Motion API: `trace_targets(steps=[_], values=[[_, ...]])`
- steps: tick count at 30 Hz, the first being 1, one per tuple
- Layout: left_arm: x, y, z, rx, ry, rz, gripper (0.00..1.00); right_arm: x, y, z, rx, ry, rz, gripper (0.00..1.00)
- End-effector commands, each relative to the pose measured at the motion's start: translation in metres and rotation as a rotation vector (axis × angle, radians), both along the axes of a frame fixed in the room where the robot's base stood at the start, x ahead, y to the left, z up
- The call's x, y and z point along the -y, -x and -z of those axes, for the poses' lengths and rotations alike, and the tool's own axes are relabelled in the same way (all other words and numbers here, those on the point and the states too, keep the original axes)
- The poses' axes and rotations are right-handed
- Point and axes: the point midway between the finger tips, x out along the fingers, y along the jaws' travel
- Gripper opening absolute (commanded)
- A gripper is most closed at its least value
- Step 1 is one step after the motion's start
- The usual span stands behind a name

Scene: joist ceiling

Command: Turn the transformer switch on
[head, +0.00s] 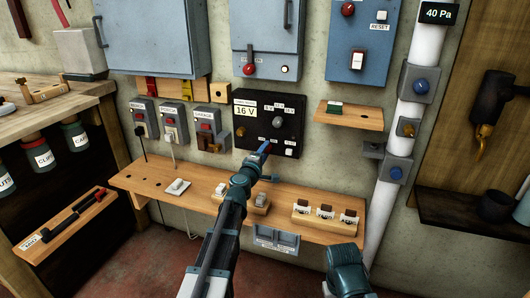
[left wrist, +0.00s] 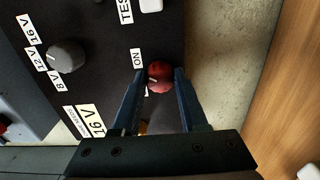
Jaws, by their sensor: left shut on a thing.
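The transformer is a black box (head: 270,122) on the wall, with a 16 V display (head: 245,110) and a grey dial (head: 278,121). Its red rotary switch (left wrist: 160,70) shows in the left wrist view beside an ON label (left wrist: 136,58). My left gripper (head: 265,148) is at the lower edge of the box's face. In the left wrist view its blue fingers (left wrist: 159,78) stand on both sides of the red switch, shut on it. The head view hides the switch behind the gripper. A part of my right arm shows at the bottom; its fingers are out of view.
A wooden shelf (head: 150,184) with small switches runs under the box. Several grey switch boxes (head: 173,121) hang to its left. A small wooden ledge (head: 349,117) and a white pipe (head: 405,140) with valves are to its right. Blue cabinets (head: 267,40) hang above.

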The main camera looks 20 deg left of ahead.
Motion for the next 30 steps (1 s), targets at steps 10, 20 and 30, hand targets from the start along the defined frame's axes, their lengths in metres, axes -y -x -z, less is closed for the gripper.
trace_targets(steps=[10, 20, 30], values=[[0.0008, 0.0011, 0.0006, 0.006, -0.123, 0.001, 0.0, 0.0, 0.0, 0.0006, 0.0, 0.0, 0.0, 0.5], [0.0009, 0.0012, 0.0007, 0.007, -0.145, 0.002, 0.0, 0.0, 0.0, 0.0006, 0.0, 0.0, 0.0, 0.5], [0.0008, 0.0011, 0.0007, 0.007, -0.144, 0.002, 0.64, 0.0, 0.0, 0.0006, 0.0, 0.0, 0.0, 0.5]])
